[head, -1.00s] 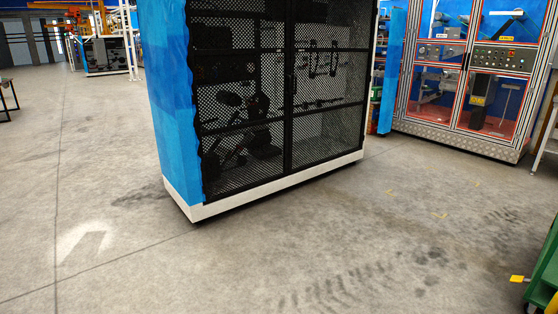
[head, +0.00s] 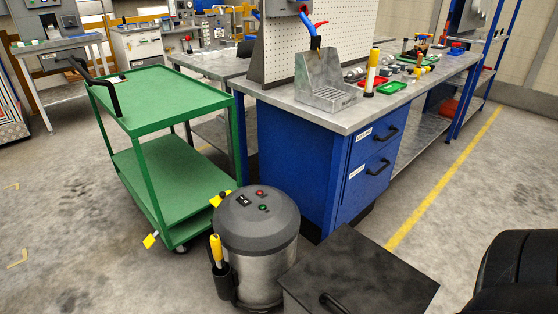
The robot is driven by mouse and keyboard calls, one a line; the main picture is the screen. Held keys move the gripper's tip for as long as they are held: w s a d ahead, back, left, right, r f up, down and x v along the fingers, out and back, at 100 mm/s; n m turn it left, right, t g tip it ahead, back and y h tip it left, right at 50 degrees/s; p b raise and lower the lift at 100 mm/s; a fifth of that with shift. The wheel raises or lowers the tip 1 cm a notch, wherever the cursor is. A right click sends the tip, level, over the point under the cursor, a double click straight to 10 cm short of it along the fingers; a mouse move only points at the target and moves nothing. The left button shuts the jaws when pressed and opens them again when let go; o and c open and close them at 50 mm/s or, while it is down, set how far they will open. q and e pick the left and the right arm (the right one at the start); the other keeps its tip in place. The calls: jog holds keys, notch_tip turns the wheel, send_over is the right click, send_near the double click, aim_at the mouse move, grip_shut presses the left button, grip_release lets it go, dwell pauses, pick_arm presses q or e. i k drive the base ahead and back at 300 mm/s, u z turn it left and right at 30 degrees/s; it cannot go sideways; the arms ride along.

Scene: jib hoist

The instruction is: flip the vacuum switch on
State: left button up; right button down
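The vacuum (head: 262,262) is a steel canister with a dark grey lid (head: 270,228), standing on the floor at the bottom centre of the head view. On its lid is a small black switch plate (head: 243,201) with white marks. A red button (head: 260,192) and a green button (head: 264,208) sit beside the plate. The switch's position is too small to tell. A holder with a yellow-handled tool (head: 216,250) is on the vacuum's left side. Neither of my grippers is in view.
A green cart (head: 160,110) stands left of the vacuum. A blue drawer workbench (head: 318,165) is behind it. A dark metal box (head: 358,268) with a handle stands close on its right. A black padded shape (head: 520,275) fills the lower right corner. Open floor lies at left.

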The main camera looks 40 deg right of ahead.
aim_at(243, 200)
jog(key=z, duration=0.3)
jog(key=i, duration=1.25)
jog(key=z, duration=0.2)
